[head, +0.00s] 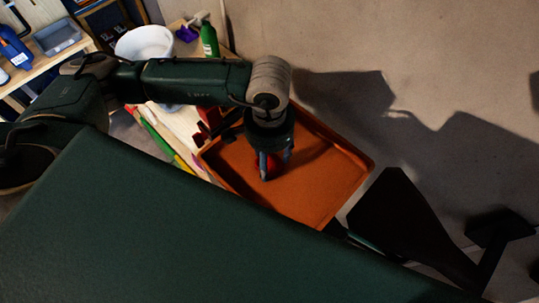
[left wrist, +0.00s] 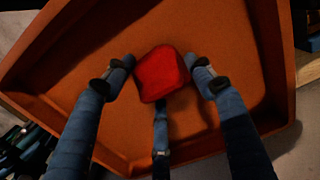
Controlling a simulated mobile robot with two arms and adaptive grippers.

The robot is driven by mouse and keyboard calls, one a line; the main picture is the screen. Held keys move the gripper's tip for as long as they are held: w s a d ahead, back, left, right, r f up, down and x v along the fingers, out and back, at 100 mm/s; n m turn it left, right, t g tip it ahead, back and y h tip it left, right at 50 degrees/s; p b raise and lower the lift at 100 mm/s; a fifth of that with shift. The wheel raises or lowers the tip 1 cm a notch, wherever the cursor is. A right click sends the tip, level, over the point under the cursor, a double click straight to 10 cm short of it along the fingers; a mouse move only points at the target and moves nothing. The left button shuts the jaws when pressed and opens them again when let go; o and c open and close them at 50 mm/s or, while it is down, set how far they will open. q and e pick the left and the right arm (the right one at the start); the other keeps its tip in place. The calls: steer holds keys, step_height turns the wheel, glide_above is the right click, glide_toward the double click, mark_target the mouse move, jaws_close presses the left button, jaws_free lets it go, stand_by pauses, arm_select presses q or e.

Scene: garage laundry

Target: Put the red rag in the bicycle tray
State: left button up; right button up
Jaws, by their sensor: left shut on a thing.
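The red rag (left wrist: 161,73) is a small, rounded red piece between the fingertips of my left gripper (left wrist: 160,78) in the left wrist view. The gripper is shut on it. The orange-brown tray (left wrist: 205,30) lies beneath, with raised walls. In the head view my left gripper (head: 272,165) points down over the inside of the tray (head: 317,192), and a bit of the rag shows red by the fingers. I cannot tell whether the rag touches the tray floor. My right gripper is out of view.
A wooden surface (head: 180,122) left of the tray holds coloured tools and a red object. Behind stand a white bucket (head: 145,42) and a green bottle (head: 209,40). A dark, flat-shaped object (head: 395,215) is right of the tray. The tray's right part is clear.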

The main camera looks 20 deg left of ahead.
mark_target(269, 157)
arm_select(q)
steer(key=shift+f+b, duration=0.15)
steer(key=shift+b, duration=0.15)
steer(key=o, duration=1.1)
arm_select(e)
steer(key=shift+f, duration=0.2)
arm_select(q)
steer(key=shift+r, duration=0.35)
step_height(269, 157, up, 11)
steer(key=b, duration=0.4)
steer(key=shift+f, duration=0.15)
steer(key=shift+r, duration=0.5)
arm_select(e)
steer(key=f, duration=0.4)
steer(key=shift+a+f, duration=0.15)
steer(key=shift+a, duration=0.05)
